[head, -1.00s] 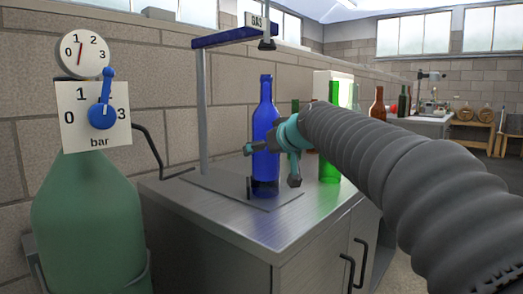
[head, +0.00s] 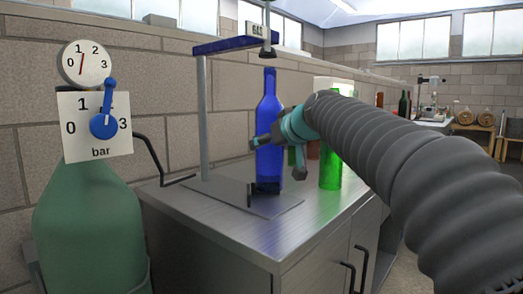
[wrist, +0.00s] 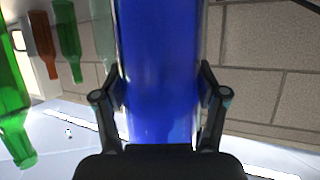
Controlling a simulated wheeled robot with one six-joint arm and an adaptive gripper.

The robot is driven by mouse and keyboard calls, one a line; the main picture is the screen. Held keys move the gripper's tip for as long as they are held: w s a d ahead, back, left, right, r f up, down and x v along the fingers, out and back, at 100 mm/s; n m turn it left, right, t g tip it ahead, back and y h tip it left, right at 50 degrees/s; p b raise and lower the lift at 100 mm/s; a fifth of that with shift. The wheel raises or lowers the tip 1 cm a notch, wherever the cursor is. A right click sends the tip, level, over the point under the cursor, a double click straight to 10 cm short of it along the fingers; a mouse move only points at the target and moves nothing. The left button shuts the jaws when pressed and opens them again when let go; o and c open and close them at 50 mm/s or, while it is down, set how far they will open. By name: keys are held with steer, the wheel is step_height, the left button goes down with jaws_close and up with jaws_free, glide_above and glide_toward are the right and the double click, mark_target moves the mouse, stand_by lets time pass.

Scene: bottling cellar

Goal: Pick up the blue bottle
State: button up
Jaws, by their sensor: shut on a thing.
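The blue bottle (head: 268,112) is upright in the head view, above the metal plate under the gas stand. Its mouth is a short gap below the stand's nozzle (head: 267,50). My gripper (head: 274,148) comes from the right and is shut on the bottle's body. In the wrist view the bottle (wrist: 160,70) fills the space between the two dark fingers (wrist: 162,95), one on each side of the glass. The gripper hides part of the bottle in the head view. The bottle's base looks slightly raised off the plate.
A green bottle (head: 330,170) stands just behind my arm on the metal cabinet (head: 250,235). The stand's post (head: 203,120) and blue arm (head: 232,45) are close to the held bottle. A green gas cylinder (head: 88,225) with gauges stands at the left.

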steer(key=s+d+b, duration=0.2)
steer(key=s+d, duration=0.8)
steer(key=d, duration=0.3)
steer(key=shift+s+d, duration=0.2)
steer(key=shift+d, duration=0.1)
